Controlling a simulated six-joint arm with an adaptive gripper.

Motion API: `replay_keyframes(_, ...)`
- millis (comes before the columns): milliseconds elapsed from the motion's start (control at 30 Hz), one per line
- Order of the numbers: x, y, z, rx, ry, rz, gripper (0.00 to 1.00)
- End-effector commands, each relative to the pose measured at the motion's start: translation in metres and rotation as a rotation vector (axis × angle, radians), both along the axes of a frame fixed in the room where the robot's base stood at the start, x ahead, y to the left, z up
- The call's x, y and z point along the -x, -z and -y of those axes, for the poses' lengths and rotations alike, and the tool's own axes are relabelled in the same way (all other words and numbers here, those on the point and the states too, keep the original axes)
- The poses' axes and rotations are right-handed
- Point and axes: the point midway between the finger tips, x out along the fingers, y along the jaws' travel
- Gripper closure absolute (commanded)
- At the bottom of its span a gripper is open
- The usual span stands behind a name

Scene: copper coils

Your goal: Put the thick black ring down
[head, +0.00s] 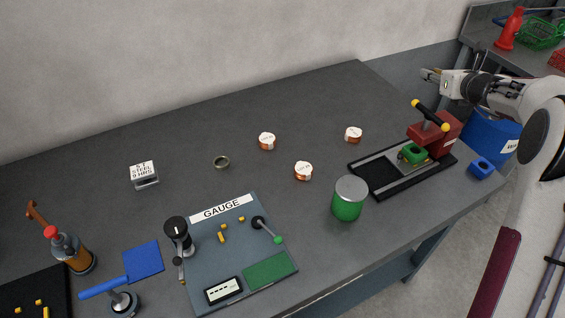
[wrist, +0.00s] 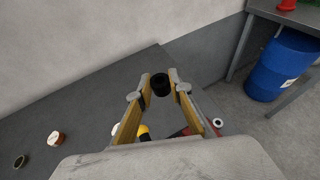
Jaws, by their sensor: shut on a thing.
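My gripper (wrist: 161,83) is shut on the thick black ring (wrist: 160,89), which sits between the two fingertips in the wrist view. In the head view my gripper (head: 430,75) is raised at the upper right, beyond the far right part of the grey table (head: 310,100). The ring is too small to make out clearly there. The ring is in the air, apart from the table. In the wrist view the table's corner lies below and behind the ring.
A dark red vise (head: 436,130) on a black base stands at the table's right end, below my arm. A blue barrel (head: 490,135) stands beyond the table. Copper coils (head: 267,141), a thin olive ring (head: 221,161) and a green can (head: 348,205) are on the table. The back middle is clear.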

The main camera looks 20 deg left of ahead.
Motion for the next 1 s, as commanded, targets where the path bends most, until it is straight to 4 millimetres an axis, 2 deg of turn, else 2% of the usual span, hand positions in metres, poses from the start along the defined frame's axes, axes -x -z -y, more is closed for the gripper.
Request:
replay_keyframes(33, 0.002, -0.001, -0.02, 0.0, -0.026, 0.001, 1.0)
replay_keyframes(100, 0.005, -0.001, -0.044, 0.0, -0.057, 0.001, 1.0)
replay_keyframes(467, 0.033, 0.0, -0.163, 0.0, -0.221, -0.001, 1.0)
replay_keyframes(767, 0.069, 0.0, -0.259, 0.0, -0.357, -0.001, 1.0)
replay_keyframes(1000, 0.107, 0.0, -0.332, 0.0, -0.468, 0.0, 1.0)
